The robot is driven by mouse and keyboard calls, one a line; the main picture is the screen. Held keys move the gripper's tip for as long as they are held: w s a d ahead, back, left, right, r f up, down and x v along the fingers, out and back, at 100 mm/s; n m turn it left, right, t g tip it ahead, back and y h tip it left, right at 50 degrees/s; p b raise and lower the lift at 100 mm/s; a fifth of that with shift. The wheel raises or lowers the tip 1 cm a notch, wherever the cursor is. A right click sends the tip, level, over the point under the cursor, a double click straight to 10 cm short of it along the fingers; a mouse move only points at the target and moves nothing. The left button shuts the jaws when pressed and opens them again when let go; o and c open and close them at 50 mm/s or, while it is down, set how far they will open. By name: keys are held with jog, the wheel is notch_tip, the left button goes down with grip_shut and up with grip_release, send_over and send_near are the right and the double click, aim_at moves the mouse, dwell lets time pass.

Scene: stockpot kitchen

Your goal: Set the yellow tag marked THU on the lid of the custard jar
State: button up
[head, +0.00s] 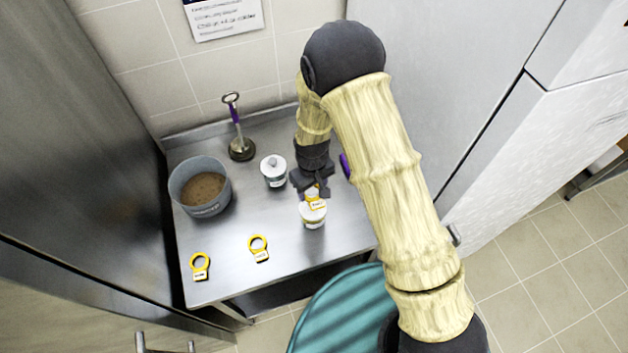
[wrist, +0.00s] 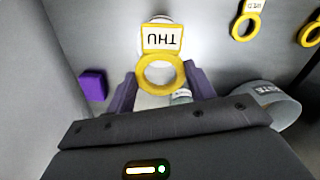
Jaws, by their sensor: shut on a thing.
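My gripper (head: 312,188) is shut on the yellow THU tag (head: 316,203). In the wrist view the tag's ring (wrist: 160,73) sits between the purple-grey fingers, and its white plate reads THU upside down. A white jar (head: 312,219) with a yellowish band stands directly below the tag in the head view. The tag and gripper hide much of its top, and I cannot tell whether the tag touches the lid. A second white jar (head: 274,174) with a knobbed lid stands to the left and behind. Neither jar's label is legible.
Two more yellow ring tags lie on the steel counter, one at the front left (head: 200,267) and one nearer the middle (head: 259,248). A grey pot of brown contents (head: 201,188) and a purple-handled tool (head: 238,135) stand behind. A purple object (head: 345,166) is right of the gripper.

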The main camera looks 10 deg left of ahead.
aim_at(314, 200)
jog(key=shift+s, duration=0.45)
jog(key=shift+d+f, duration=0.15)
jog(key=shift+d, duration=0.05)
jog(key=shift+w+d+f+b, duration=0.15)
jog(key=shift+d+f+b, duration=0.05)
jog(key=shift+f+b, duration=0.4)
jog(key=shift+a+f+b, duration=0.25)
jog(key=shift+f+b, duration=0.5)
jog(key=shift+f, duration=0.45)
jog(key=shift+f+b, duration=0.55)
jog(key=shift+f, duration=0.4)
jog(key=shift+d, duration=0.15)
